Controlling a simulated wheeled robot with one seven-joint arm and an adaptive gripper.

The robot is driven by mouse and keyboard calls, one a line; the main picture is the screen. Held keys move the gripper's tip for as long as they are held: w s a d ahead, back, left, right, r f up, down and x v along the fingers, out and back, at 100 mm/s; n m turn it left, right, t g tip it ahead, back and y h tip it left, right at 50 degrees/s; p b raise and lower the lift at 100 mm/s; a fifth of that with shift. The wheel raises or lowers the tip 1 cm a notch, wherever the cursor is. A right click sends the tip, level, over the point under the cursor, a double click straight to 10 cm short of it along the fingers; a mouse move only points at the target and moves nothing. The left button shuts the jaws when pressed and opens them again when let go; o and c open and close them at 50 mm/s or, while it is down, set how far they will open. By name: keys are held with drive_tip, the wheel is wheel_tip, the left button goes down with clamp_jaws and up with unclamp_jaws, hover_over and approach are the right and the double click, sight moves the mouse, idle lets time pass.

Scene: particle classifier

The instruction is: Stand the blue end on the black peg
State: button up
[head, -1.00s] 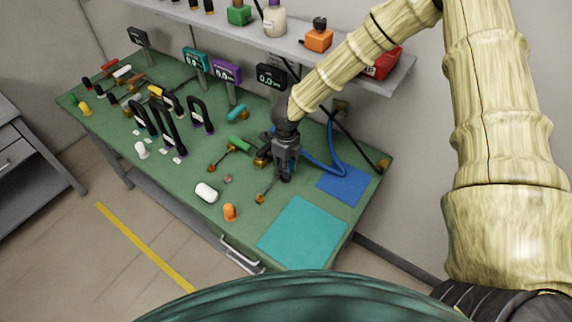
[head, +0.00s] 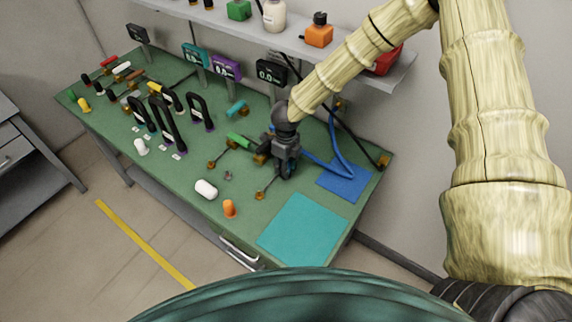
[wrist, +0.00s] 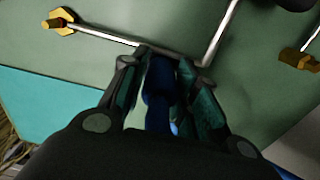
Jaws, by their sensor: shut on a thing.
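My gripper (head: 286,174) is low over the right part of the green bench in the head view. In the wrist view, my gripper (wrist: 163,72) is shut on the blue end (wrist: 160,85), a dark blue piece between the two fingers. A blue hose (head: 336,140) loops out from behind my gripper on the right in the head view. A bent metal rod (wrist: 115,38) with a brass fitting (wrist: 62,20) passes just beyond the fingertips in the wrist view. I cannot pick out the black peg with certainty; my gripper may hide it.
A blue mat (head: 345,186) and a teal mat (head: 300,232) lie right and front of my gripper. A white knob (head: 205,188) and an orange one (head: 229,209) stand to the left. Displays (head: 271,74) and a shelf (head: 360,68) are behind.

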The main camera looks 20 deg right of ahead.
drive_tip(key=shift+f, duration=0.25)
drive_tip(key=o, duration=1.1)
wheel_tip(320, 180, up, 12)
idle(0.4)
